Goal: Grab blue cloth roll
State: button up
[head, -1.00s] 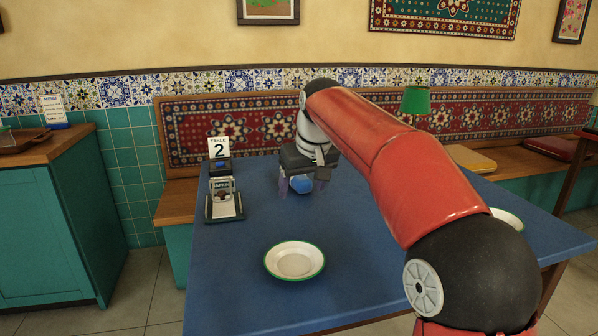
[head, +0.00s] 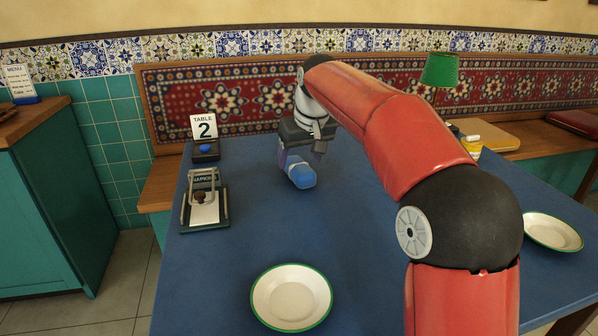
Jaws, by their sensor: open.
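The blue cloth roll (head: 301,175) lies on the blue table (head: 240,262), toward its back left part. My gripper (head: 301,164) is directly above and behind it, pointing down, with its fingers at the roll's far side. The jaws are open, one finger showing on each side near the roll. Whether the fingers touch the roll cannot be told. The gripper partly hides the roll's rear.
A napkin holder (head: 204,203) and a table-number stand (head: 205,138) are left of the roll. A plate (head: 291,297) is at the front and another plate (head: 553,231) at the right. A green lamp (head: 440,71) stands at the back. The table's middle is clear.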

aim_at(300, 164)
jog(key=shift+x, duration=1.75)
jog(key=shift+f, duration=0.3)
jog(key=c, duration=1.1)
jog(key=shift+r, duration=0.1)
